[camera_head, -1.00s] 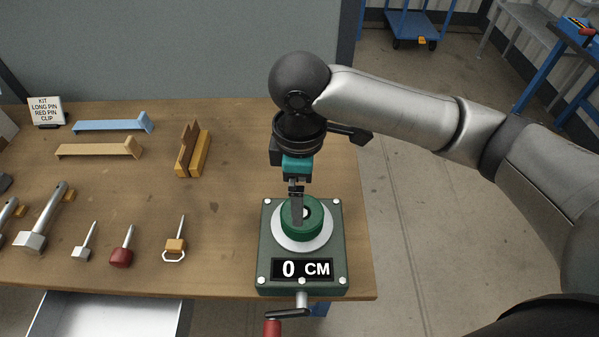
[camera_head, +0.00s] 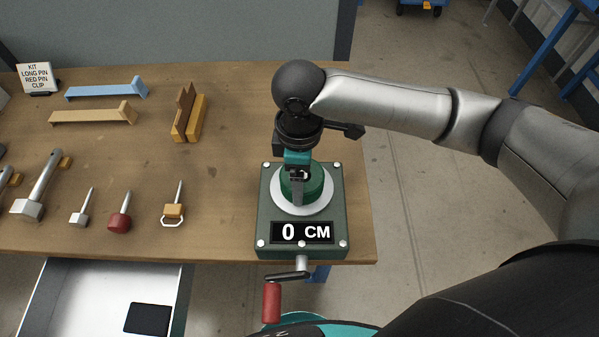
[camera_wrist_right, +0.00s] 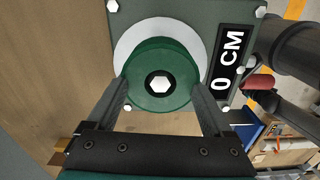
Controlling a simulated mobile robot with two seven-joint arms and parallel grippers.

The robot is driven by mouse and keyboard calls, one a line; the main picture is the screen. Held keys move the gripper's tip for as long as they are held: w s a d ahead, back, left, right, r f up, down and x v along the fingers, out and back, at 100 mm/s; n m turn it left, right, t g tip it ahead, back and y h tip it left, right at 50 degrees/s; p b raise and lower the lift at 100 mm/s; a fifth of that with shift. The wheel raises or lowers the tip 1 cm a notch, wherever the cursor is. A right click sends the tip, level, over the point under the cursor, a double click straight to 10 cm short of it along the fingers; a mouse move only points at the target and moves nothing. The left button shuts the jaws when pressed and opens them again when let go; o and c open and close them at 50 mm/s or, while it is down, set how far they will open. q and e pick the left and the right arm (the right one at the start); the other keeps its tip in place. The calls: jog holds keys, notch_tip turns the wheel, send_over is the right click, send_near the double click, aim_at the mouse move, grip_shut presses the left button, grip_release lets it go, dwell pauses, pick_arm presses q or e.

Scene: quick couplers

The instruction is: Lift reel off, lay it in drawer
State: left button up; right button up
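The green reel (camera_head: 315,182) sits on a pale round plate on the dark green winder box (camera_head: 266,215), whose display reads 0 CM. In the right wrist view, the reel (camera_wrist_right: 160,55) shows a white hex bolt head at its centre. My right gripper (camera_wrist_right: 160,88) is above the reel, one finger at each side of it. I cannot tell whether the fingers press on the reel or leave small gaps. The white drawer (camera_head: 60,300) stands open under the table's front edge, at lower left. My left gripper is not in view.
A black pad (camera_head: 147,318) lies in the drawer. A red crank handle (camera_head: 271,302) juts from the box's front. Several pins and clips, the brackets (camera_head: 95,117) and a kit sign (camera_head: 36,77) occupy the table's left. The table between them and the box is clear.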

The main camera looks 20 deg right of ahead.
jog(key=c, duration=1.2)
jog(key=shift+r, duration=0.15)
jog(key=shift+r+p, duration=2.65)
jog(key=shift+p, duration=0.9)
jog(key=shift+r+p, duration=0.35)
jog(key=shift+p, duration=0.1)
notch_tip(320, 180, up, 3)
jog(key=p, duration=0.5)
jog(key=shift+r, duration=0.2)
jog(key=shift+f, duration=0.1)
